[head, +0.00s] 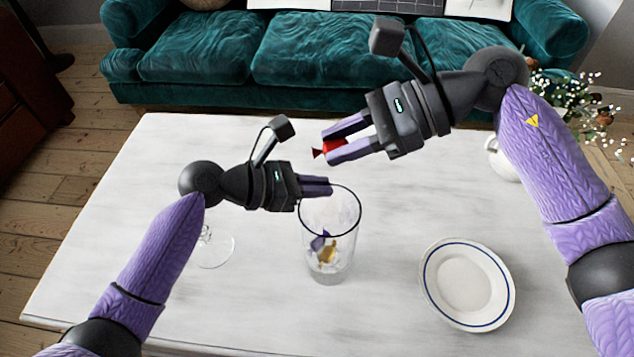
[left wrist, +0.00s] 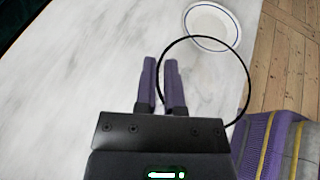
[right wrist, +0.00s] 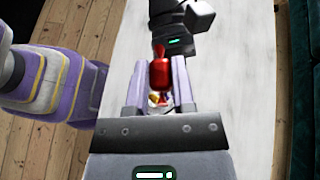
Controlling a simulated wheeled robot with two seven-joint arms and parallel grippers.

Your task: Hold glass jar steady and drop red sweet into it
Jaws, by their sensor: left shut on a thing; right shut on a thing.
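The glass jar (head: 347,232) stands upright on the table, with a purple sweet (head: 319,242) and a gold sweet (head: 328,254) inside. My left gripper (head: 330,187) is shut on the jar's rim from the left. In the left wrist view its fingertips (left wrist: 162,64) meet the dark rim ring (left wrist: 249,90). My right gripper (head: 325,144) is shut on the red sweet (head: 334,146), which sticks out past the fingertips, and shows above and behind the jar mouth. In the right wrist view the red sweet (right wrist: 160,73) sits between the fingers.
A white plate (head: 468,285) with a blue rim lies right of the jar. A clear stemmed glass (head: 212,248) shows partly behind my left arm. A white vase (head: 503,160) with flowers stands at the right, by my right arm. A teal sofa (head: 310,50) is behind the table (head: 175,150).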

